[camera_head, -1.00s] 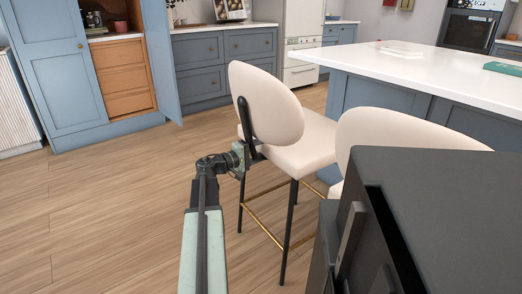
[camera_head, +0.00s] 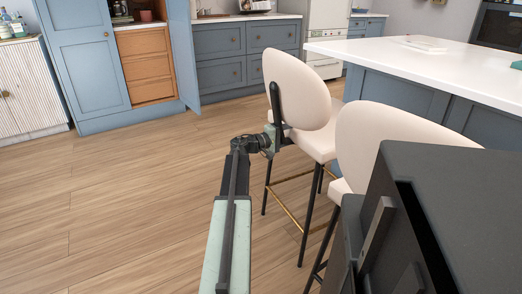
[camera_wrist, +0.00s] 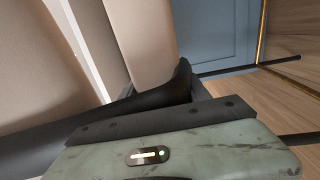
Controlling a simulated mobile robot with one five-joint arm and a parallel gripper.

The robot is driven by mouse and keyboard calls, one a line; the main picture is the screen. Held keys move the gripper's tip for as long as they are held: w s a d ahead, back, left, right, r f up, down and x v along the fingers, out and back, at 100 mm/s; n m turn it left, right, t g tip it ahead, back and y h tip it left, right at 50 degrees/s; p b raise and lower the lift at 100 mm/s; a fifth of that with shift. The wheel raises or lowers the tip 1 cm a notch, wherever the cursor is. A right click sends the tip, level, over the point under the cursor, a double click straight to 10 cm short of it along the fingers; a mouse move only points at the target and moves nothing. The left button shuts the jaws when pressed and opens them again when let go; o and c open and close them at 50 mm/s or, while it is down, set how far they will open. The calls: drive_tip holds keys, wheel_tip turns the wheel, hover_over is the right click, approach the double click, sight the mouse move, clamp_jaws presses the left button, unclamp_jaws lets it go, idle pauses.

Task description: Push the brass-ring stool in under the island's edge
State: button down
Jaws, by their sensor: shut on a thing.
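The brass-ring stool with a cream oval back (camera_head: 300,90), cream seat, black legs and brass foot rail stands in the head view's middle, beside the near left end of the white-topped island (camera_head: 430,66). Its back is on the side away from the island.
A second cream stool (camera_head: 385,140) stands close on the right, partly hidden by my dark body. Blue cabinets (camera_head: 85,60) with an open door (camera_head: 183,50) line the back. The wooden floor (camera_head: 130,190) at left is clear.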

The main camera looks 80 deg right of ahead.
drive_tip(key=shift+f, duration=0.15)
drive_tip(key=shift+w+d, duration=0.1)
drive_tip(key=shift+w, duration=0.25)
drive_tip(key=shift+c, duration=2.2)
unclamp_jaws()
drive_tip(key=v, duration=1.2)
